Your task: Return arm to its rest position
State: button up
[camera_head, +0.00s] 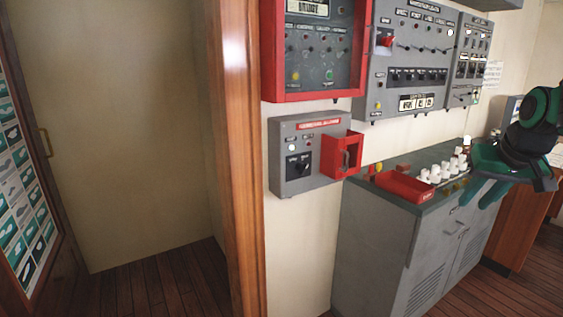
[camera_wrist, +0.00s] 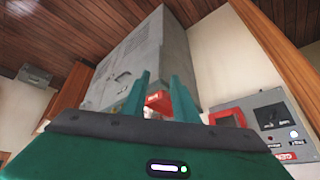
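My gripper (camera_head: 480,185) is at the right of the head view, its teal fingers pointing left and down in front of the grey cabinet. In the wrist view its two teal fingers (camera_wrist: 160,97) stand apart with a gap between them, and nothing is held there. The wrist view is turned over, with the wooden floor at the top. Part of my arm is cut off by the right edge of the head view.
A grey cabinet (camera_head: 385,235) carries a red tray (camera_head: 405,186) and several white knobs (camera_head: 436,173). A small grey wall box (camera_head: 295,170) has an open red cover (camera_head: 341,155). Control panels (camera_head: 408,60) hang above. A wooden door post (camera_head: 235,150) stands left; bare floor (camera_head: 165,285) lies beyond.

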jog(key=s+a+f+m+g, duration=0.1)
jog(key=s+f, duration=0.3)
jog(key=s, duration=0.4)
jog(key=s+a+f+m+g+y, duration=0.1)
jog(key=s+f+g, duration=0.2)
jog(key=s, duration=0.6)
jog(key=s+a+f+m+g, duration=0.1)
jog(key=s+f, duration=0.6)
jog(key=s, duration=0.2)
jog(key=shift+s+a+g, duration=0.2)
jog(key=shift+a+g, duration=0.05)
jog(key=shift+g, duration=0.15)
jog(key=shift+w+f, duration=0.2)
jog(key=shift+w, duration=0.45)
jog(key=shift+o, duration=0.7)
jog(key=shift+s+d, duration=0.1)
jog(key=shift+d, duration=0.05)
